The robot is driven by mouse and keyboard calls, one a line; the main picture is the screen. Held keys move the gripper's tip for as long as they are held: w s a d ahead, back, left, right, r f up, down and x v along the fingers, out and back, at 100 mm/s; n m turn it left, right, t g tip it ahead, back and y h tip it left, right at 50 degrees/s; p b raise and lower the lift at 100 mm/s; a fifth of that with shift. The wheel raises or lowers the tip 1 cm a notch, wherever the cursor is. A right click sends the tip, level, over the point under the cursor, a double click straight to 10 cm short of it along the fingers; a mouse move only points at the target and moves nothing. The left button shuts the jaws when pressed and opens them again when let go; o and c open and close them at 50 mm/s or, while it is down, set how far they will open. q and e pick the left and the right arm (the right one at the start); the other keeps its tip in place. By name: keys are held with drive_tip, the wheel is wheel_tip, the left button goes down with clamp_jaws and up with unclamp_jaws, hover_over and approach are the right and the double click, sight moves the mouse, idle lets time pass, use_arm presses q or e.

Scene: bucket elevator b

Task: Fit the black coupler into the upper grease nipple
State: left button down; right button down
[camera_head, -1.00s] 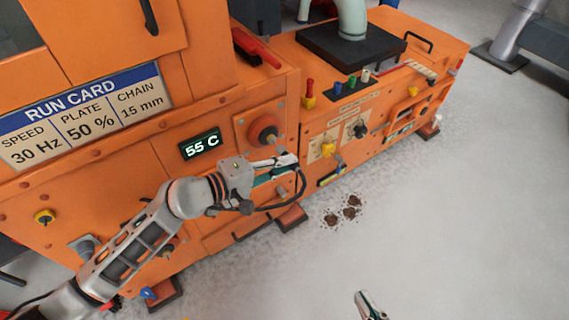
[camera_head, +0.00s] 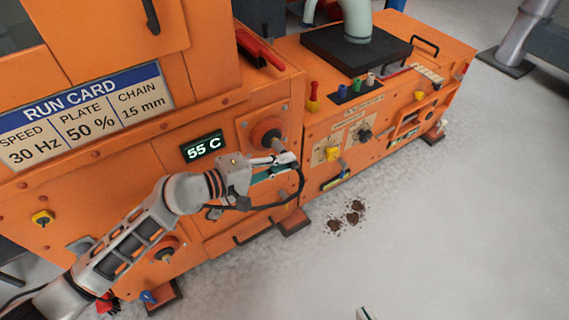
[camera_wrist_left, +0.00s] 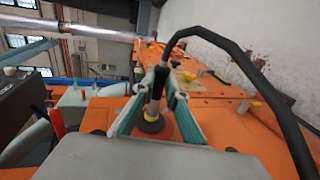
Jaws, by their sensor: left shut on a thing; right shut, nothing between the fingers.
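My left gripper (camera_head: 284,163) is shut on the black coupler (camera_wrist_left: 158,82), in front of the orange machine's upper round housing (camera_head: 266,132). In the left wrist view the coupler sits between the two fingers, and a black hose (camera_wrist_left: 235,57) curves away from it. A pale metal piece with a yellowish band (camera_wrist_left: 152,110) lies in line with the coupler, in front of the housing's dark round hub (camera_wrist_left: 150,124). I cannot tell whether coupler and upper nipple touch. My right gripper (camera_head: 366,314) is shut and empty at the bottom edge, mostly cut off.
A lower round housing (camera_head: 163,249) is partly behind my left arm. A display (camera_head: 202,146) reads 55 C. A control panel with knobs (camera_head: 364,134) is to the right.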

use_arm(q)
drive_tip(key=shift+w+a, duration=0.35)
drive_tip(key=shift+w, duration=0.1)
use_arm(e)
drive_tip(key=shift+s+f, duration=0.2)
drive_tip(key=shift+f, duration=0.15)
use_arm(q)
drive_tip(key=c, duration=2)
unclamp_jaws()
drive_tip(key=shift+o, duration=0.2)
use_arm(e)
drive_tip(key=shift+s+f, duration=0.1)
drive_tip(key=shift+f, duration=0.15)
use_arm(q)
drive_tip(key=shift+s+d, duration=0.1)
use_arm(e)
drive_tip(key=shift+r, duration=0.1)
